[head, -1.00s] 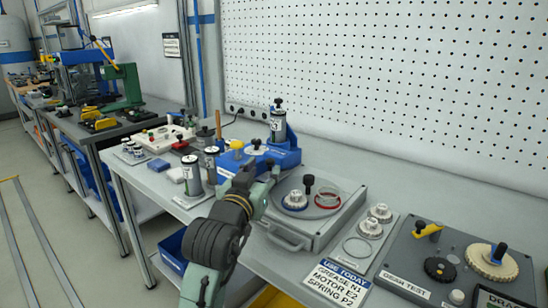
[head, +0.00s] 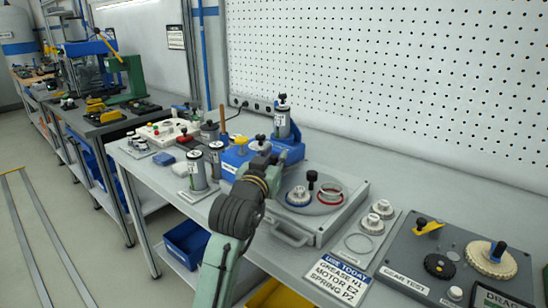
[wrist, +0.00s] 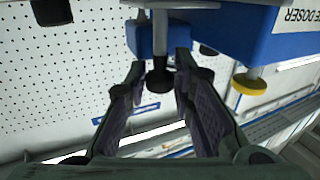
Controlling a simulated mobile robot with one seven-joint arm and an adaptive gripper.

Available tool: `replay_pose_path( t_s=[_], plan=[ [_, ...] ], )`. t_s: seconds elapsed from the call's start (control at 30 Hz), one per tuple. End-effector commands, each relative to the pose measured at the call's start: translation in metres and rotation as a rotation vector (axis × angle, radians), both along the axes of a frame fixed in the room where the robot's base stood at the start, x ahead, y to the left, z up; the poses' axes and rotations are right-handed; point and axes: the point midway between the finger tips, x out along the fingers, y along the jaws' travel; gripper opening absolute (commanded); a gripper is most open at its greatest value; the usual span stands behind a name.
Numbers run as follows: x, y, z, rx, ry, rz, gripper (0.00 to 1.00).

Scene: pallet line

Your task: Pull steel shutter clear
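The blue grease doser (head: 289,150) stands at the back of the bench in the head view, with a labelled canister (head: 282,122) upright on it. In the wrist view its blue body (wrist: 225,25) fills the upper right, with part of a "DOSER" label. A grey steel piece (wrist: 172,15) shows at the top edge there; I cannot tell whether it is the shutter. A black knob (wrist: 159,80) appears between the fingers of my gripper (wrist: 160,68). The fingers are apart, with no clear contact on the knob. In the head view my gripper (head: 267,163) is in front of the doser, its fingertips hard to make out.
A yellow knob (wrist: 249,84) hangs beside the doser body. A grey box with a round top (head: 318,222) lies close right of my arm. Labelled canisters (head: 197,171) stand to the left. A gear test board (head: 402,280) and a "use today" card (head: 331,279) lie right.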

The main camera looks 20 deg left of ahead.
Motion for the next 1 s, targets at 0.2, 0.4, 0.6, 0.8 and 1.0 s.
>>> replay_pose_path(
  t_s=[0.2,0.4,0.6,0.8,1.0],
  plan=[
    [0.000,0.000,0.000,0.000,0.000,0.000,0.06],
    [0.000,0.000,0.000,0.000,0.000,0.000,0.00],
    [0.000,0.000,0.000,0.000,0.000,0.000,0.00],
    [0.000,0.000,0.000,0.000,0.000,0.000,0.00],
    [-0.025,0.009,-0.003,-0.003,-0.003,0.002,0.00]
  ],
)
